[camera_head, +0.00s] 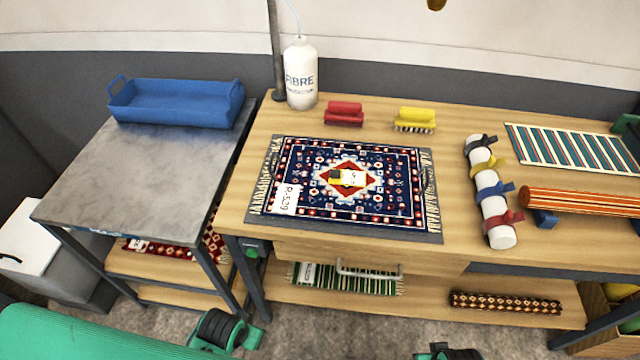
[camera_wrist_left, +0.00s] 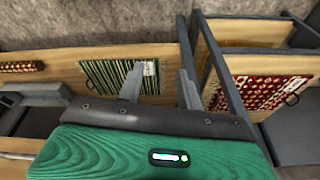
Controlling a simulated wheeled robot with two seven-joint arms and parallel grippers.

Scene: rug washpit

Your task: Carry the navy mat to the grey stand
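The navy mat (camera_head: 385,165) lies flat on a wooden workbench, with a red and white medallion, pale fringes and a white R-529 tag. A dark grey sheet (camera_head: 350,230) shows beneath it. A small yellow and white object (camera_head: 348,178) sits on its middle. The grey stand (camera_head: 130,185) is the metal-topped table left of the bench. My left gripper (camera_wrist_left: 160,90) has its two fingers apart with nothing between them; in the head view its arm is low at the front left, away from the mat. Only a sliver of my right arm shows at the bottom edge.
A blue tray (camera_head: 175,115) occupies the stand's back; its front is clear. A white bottle (camera_head: 300,85), red brush (camera_head: 344,112) and yellow brush (camera_head: 415,117) stand behind the mat. A strapped white roll (camera_head: 490,185) lies to its right. Shelves below hold rugs, including a green striped one (camera_wrist_left: 110,78).

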